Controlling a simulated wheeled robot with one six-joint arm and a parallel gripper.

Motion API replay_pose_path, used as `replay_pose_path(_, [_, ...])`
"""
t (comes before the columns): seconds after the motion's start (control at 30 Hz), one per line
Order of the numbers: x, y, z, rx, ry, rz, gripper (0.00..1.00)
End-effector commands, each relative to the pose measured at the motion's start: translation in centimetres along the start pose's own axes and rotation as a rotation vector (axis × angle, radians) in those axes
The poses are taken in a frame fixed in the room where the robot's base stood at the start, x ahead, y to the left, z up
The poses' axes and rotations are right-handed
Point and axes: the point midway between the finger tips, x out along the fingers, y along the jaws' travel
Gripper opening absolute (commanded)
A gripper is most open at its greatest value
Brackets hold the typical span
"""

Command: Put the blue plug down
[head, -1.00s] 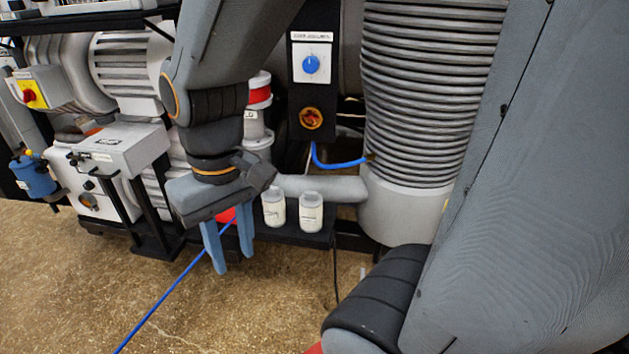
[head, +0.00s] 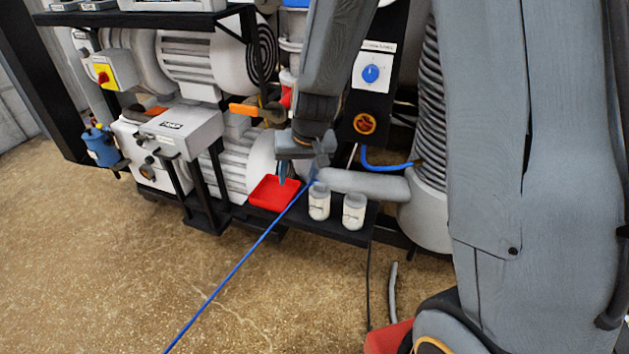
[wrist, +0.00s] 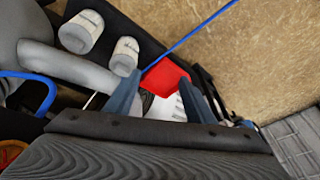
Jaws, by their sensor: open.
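My gripper (head: 297,174) is over the left part of the black shelf, above the red tray (head: 270,194). In the wrist view my gripper's (wrist: 163,82) two blue fingers are apart, with the red tray (wrist: 166,73) showing between and beyond them. I see nothing held between them. A thin blue line (head: 237,268) runs up from the floor to beside my gripper. In the wrist view the blue line (wrist: 190,37) ends by the left finger. I cannot make out a separate blue plug; its end may be hidden by the finger.
Two white labelled bottles (head: 319,201) (head: 354,211) stand on the black shelf (head: 336,228), right of the tray. A grey horizontal pipe (head: 365,184) lies behind them. White pumps (head: 240,165) are at left. A panel with a blue knob (head: 370,74) is above. The floor in front is open.

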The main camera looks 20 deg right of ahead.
Motion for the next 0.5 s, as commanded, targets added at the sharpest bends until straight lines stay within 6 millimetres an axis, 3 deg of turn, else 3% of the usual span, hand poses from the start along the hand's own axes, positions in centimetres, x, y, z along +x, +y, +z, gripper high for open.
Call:
replay_pose_path(0.2, [5.2,3.0,-4.4,0.07,0.123,0.074,0.5])
replay_pose_path(0.5, [9.5,6.5,-6.3,0.115,0.222,0.165,0.5])
